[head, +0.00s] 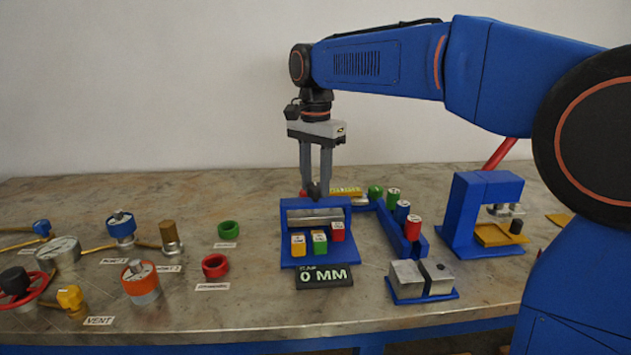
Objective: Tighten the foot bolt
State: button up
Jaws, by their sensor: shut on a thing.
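My gripper (316,190) points straight down over the back of a blue fixture (290,250) with a grey bar across it. Its fingertips are together on a small dark piece, too small to make out, at the top edge of the fixture. I cannot tell whether that piece touches the fixture. Yellow, green and red blocks (319,242) stand on the fixture's front. I cannot pick out a foot bolt for certain; it may be hidden behind the fixture or the fingers.
Right of the fixture are a blue rack (402,232) with coloured cylinders, a grey-block vise (422,277) and a blue press-like frame (482,212). At left are green (229,229) and red (215,265) rings, gauges, valves and fittings.

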aim_at(316, 186)
dwell(0.4)
jog(key=o, duration=1.1)
jog(key=shift+c, duration=0.2)
jog(key=shift+r, duration=0.15)
notch_tip(316, 186, up, 17)
jog(key=shift+s, duration=0.1)
